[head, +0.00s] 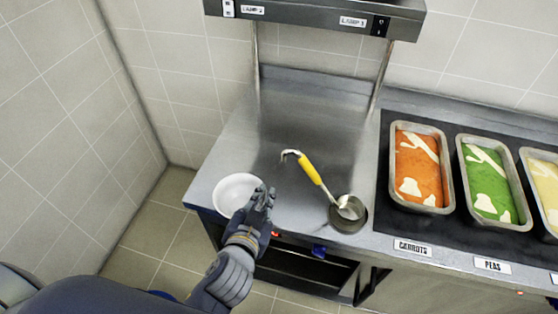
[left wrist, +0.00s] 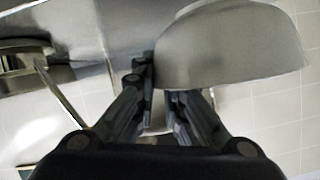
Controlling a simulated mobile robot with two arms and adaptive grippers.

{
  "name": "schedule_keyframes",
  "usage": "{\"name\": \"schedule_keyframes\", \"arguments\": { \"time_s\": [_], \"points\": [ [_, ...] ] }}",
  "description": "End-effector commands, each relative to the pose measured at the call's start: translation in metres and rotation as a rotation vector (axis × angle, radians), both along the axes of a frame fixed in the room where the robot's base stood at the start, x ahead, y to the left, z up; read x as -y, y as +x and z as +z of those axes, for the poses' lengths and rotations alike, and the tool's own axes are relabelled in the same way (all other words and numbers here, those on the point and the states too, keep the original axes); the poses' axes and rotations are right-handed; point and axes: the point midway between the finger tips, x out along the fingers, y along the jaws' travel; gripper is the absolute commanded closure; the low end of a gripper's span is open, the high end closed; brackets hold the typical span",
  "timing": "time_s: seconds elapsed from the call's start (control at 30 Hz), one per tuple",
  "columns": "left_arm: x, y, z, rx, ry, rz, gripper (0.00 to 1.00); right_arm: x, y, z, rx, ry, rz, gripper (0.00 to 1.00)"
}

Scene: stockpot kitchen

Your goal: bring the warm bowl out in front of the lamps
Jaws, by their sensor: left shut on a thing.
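The white bowl (head: 236,192) is upright at the front left corner of the steel counter. It also shows large in the left wrist view (left wrist: 232,48). My left gripper (head: 262,203) is at the bowl's right front side, shut on its wall; the fingers show beside the bowl in the left wrist view (left wrist: 160,82). I cannot tell whether the bowl's base touches the counter. The lamp housing (head: 315,15), with labels for lamp 1 and lamp 2, spans above the back of the counter, behind the bowl. My right gripper is not in view.
Pans of carrots (head: 420,165) and peas (head: 491,182) are farther right. The counter (head: 290,195) between bowl and ladle is clear. A tiled wall is at left.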

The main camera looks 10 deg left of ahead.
Motion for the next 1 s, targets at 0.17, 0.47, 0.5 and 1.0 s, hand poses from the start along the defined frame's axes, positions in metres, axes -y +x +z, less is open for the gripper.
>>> {"name": "schedule_keyframes", "arguments": {
  "time_s": [0.17, 0.47, 0.5, 1.0],
  "points": [
    [-0.002, 0.043, 0.007, 0.006, 0.003, 0.0, 1.0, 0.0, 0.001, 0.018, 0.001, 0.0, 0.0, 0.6],
    [-0.004, 0.113, 0.007, 0.004, 0.003, 0.0, 1.0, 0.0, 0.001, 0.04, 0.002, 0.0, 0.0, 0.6],
    [-0.004, 0.12, 0.006, 0.004, 0.002, 0.0, 1.0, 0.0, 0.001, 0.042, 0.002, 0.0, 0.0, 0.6],
    [-0.004, 0.143, -0.028, -0.001, 0.001, 0.0, 1.0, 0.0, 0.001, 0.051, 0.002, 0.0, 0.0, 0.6]
  ]
}}
